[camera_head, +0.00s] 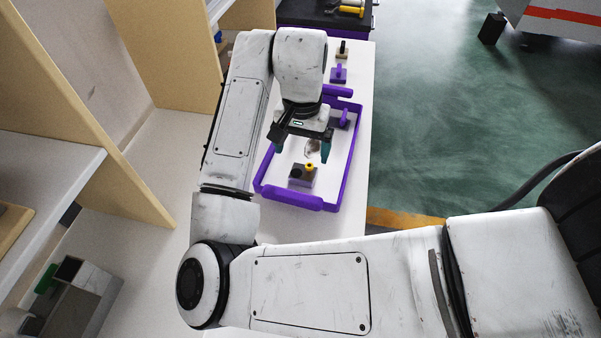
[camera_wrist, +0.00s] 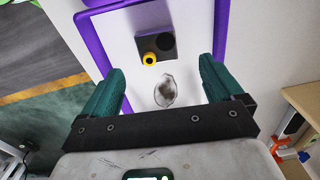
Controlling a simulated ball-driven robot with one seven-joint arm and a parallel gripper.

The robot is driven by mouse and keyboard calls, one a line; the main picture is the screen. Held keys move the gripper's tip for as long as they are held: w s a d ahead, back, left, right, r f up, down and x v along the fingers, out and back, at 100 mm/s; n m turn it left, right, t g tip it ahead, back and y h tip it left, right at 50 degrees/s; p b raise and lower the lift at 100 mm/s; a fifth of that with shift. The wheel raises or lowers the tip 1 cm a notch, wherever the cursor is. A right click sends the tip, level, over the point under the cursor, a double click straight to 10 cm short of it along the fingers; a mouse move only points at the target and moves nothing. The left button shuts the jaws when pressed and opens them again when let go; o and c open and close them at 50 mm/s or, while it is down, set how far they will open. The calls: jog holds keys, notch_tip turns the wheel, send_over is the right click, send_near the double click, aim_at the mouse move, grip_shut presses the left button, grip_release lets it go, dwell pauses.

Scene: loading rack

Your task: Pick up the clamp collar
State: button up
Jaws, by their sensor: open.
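In the wrist view, a small grey block (camera_wrist: 152,45) lies in the purple-rimmed tray (camera_wrist: 222,30). It bears a yellow piece (camera_wrist: 149,58) with a dark centre and a round black piece (camera_wrist: 165,42). A grey, dark-blotched oval (camera_wrist: 165,90) lies nearer, on the white tray floor. I cannot tell surely which of these is the clamp collar. My gripper (camera_wrist: 162,70) is open and empty, its teal fingers either side of the oval, with the block beyond. In the head view, my gripper (camera_head: 302,150) hangs over the tray (camera_head: 290,197), with the block (camera_head: 303,180) near the tray's front edge.
A purple piece (camera_head: 344,118) is at the tray's right side. Another purple piece (camera_head: 338,74) and a tan block with a black top (camera_head: 342,52) stand behind the tray. A wooden panel (camera_head: 85,110) stands at left. Green floor (camera_head: 430,130) is at right.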

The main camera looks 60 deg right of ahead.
aim_at(303, 172)
jog(key=shift+s+a+f, duration=0.1)
jog(key=shift+s+f, duration=0.05)
jog(key=shift+f, duration=1.5)
jog(key=shift+s+f, duration=0.1)
jog(key=shift+f, duration=1.55)
jog(key=shift+c, duration=0.2)
jog(key=c, duration=1.2)
